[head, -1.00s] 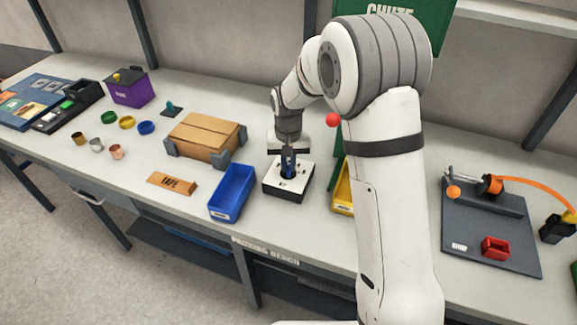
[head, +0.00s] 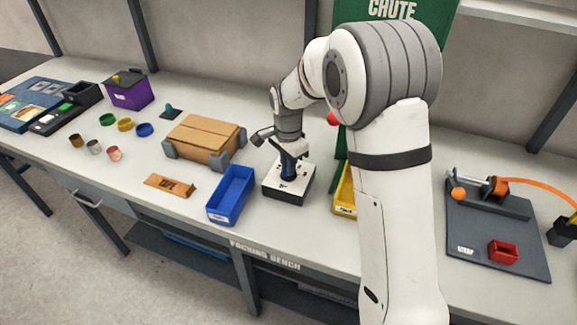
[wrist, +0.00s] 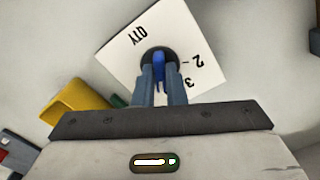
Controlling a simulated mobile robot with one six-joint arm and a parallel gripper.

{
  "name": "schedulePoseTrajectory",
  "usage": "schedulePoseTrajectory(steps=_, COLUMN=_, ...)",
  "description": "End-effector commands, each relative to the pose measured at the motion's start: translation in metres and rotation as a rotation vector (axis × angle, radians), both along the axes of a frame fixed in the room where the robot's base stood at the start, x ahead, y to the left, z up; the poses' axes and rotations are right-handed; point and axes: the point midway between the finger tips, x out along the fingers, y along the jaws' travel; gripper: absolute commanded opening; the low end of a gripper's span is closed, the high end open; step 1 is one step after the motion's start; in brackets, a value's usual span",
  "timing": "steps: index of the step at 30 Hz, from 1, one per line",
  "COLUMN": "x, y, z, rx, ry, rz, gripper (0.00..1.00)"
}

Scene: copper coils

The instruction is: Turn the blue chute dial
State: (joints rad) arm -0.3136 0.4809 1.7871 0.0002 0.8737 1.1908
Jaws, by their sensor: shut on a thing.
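The blue chute dial (wrist: 159,65) stands on a white-topped box (wrist: 127,52) marked QTY with numbers, 2 and 3 readable in the wrist view. In the head view the box (head: 301,191) sits on the bench between the blue bin and the yellow bin. My gripper (wrist: 160,72) points down over the box and is shut on the blue dial, a finger on each side. In the head view my gripper (head: 288,172) hides most of the dial. Which number the dial points to cannot be told.
A blue bin (head: 219,219) is close left of the box and a yellow bin (head: 345,207) close right, partly behind my arm. A cardboard box (head: 205,138) lies behind to the left. A green chute (head: 341,165) stands behind my arm.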

Motion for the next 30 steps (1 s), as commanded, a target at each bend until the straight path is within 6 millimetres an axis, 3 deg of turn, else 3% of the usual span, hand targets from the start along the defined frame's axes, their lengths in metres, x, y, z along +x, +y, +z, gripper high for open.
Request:
schedulePoseTrajectory(steps=15, x=0.0015, y=0.0009, z=0.0006, rx=0.0, ry=-0.002, rz=-0.405, gripper=0.0)
schedulePoseTrajectory(steps=30, x=0.0018, y=0.0011, z=0.0012, rx=0.001, ry=-0.003, rz=-0.532, gripper=0.0)
